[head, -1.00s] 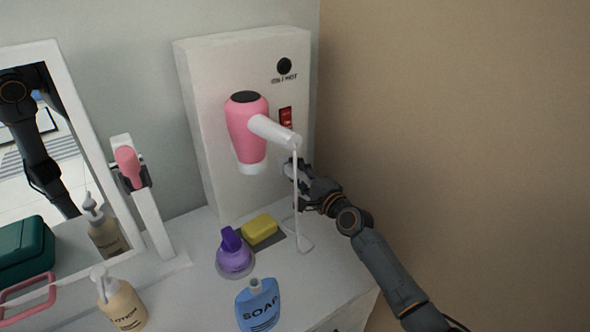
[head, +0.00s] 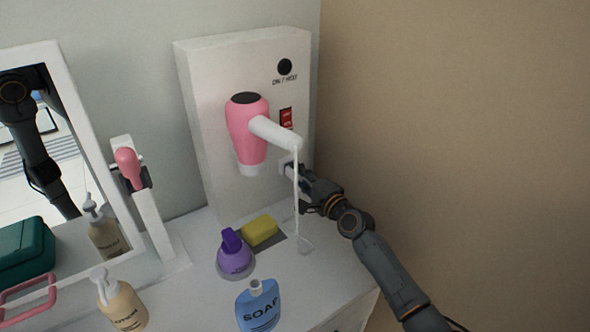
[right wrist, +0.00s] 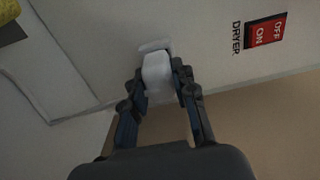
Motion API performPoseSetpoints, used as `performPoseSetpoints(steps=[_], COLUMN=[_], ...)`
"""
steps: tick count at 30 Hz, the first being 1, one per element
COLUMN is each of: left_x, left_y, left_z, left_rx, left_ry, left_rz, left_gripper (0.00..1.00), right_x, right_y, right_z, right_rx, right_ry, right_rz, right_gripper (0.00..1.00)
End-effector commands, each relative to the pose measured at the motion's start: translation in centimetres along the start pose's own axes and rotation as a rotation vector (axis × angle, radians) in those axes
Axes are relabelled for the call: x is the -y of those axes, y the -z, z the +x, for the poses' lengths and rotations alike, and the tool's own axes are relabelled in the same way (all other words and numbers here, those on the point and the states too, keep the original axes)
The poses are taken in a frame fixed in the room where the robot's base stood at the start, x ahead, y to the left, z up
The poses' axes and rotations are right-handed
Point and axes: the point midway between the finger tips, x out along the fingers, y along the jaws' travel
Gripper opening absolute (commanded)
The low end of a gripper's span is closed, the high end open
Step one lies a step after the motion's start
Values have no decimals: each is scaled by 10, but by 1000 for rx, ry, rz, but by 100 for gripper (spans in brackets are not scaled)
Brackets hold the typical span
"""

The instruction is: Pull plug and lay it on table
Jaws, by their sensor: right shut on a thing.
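The white plug (right wrist: 157,74) is between the fingertips of my right gripper (right wrist: 160,76) in the right wrist view. It sits against a small white socket plate (right wrist: 154,46) on the wall box; whether its prongs are still inside cannot be seen. In the head view my right gripper (head: 292,170) is beside the right part of the box, partly behind the hanging white cord (head: 296,195). The white tabletop (head: 205,285) lies below. My left gripper is not in view.
A pink hair dryer (head: 247,130) hangs on the white wall box (head: 205,130) near a red switch (head: 287,118). Below stand a purple bottle (head: 235,262), yellow sponge (head: 259,230), blue soap bottle (head: 257,308) and lotion bottle (head: 122,305). A tan wall (head: 450,130) is at right.

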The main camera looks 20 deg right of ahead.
Motion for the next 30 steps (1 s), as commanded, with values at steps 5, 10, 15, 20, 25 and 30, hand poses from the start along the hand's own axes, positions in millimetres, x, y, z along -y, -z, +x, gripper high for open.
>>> performPoseSetpoints(steps=[5, 10, 15, 20, 25, 30], left_x=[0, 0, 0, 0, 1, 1], left_y=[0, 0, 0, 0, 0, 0], left_z=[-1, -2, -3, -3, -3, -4], left_rx=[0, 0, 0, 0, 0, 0], left_ry=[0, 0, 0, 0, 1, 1], left_rz=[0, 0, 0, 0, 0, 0], left_gripper=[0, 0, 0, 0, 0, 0], right_x=[1, 1, 1, 1, 1, 1], right_y=[0, 0, 0, 0, 0, 0], right_z=[-3, -6, -8, -8, -8, -9], right_rx=[0, -1, -1, -1, 0, 0], right_ry=[1, 1, 1, 2, 2, 2], right_rz=[0, 0, 0, 0, 0, 0], right_gripper=[0, 0, 0, 0, 0, 0])
